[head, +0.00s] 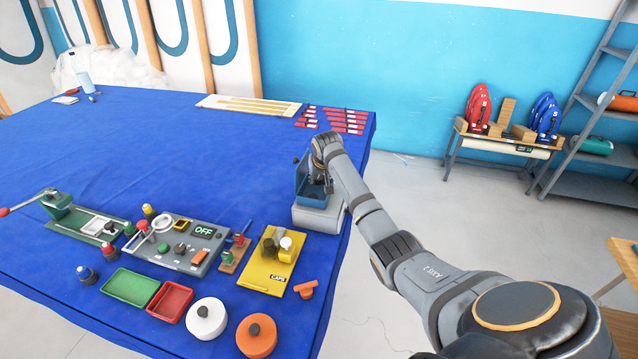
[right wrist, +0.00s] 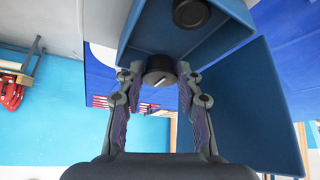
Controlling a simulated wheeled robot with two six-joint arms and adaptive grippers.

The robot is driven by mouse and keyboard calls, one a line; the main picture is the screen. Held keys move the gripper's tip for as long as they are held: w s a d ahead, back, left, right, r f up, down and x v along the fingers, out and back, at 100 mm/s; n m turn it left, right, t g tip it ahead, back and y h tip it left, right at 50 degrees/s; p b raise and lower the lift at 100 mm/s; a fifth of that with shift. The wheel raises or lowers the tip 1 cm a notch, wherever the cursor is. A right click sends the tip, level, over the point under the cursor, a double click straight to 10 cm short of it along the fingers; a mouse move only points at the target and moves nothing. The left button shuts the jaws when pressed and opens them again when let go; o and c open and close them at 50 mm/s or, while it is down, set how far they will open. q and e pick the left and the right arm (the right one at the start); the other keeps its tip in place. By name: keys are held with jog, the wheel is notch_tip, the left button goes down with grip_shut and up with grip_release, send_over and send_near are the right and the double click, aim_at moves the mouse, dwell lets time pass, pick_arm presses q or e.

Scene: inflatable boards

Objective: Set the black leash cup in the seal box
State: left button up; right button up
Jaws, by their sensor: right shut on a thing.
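The seal box appears as a blue open box (head: 303,186) on a grey-white base at the right edge of the blue table. It also shows large in the right wrist view (right wrist: 228,50), with a raised blue panel (right wrist: 255,110) beside the opening. My right gripper (right wrist: 158,76) is shut on a small black cup (right wrist: 157,66), taken to be the leash cup, at the box opening. I cannot tell whether the cup touches the box. Another round black piece (right wrist: 191,12) sits inside the box. My left gripper is not in view.
A yellow board (head: 262,272) marked CAPS and a grey panel (head: 200,255) reading OFF lie left of the box. Green (head: 131,284) and red (head: 170,297) trays and white and orange round pots lie nearer. The table's middle is clear.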

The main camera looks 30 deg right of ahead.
aim_at(319, 183)
notch_tip(319, 183, down, 3)
jog(key=shift+a+r+p, duration=0.15)
jog(key=shift+r+p, duration=0.05)
jog(key=shift+p, duration=0.85)
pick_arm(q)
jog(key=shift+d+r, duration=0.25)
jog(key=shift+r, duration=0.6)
pick_arm(e)
jog(key=shift+w+f, duration=0.1)
jog(key=shift+f, duration=0.25)
jog(key=shift+f, duration=0.1)
jog(key=o, duration=0.6)
jog(key=shift+c, duration=0.2)
jog(key=shift+r, duration=0.25)
pick_arm(q)
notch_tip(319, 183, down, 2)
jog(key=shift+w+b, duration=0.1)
jog(key=shift+b, duration=1)
pick_arm(e)
jog(key=v, duration=1.2)
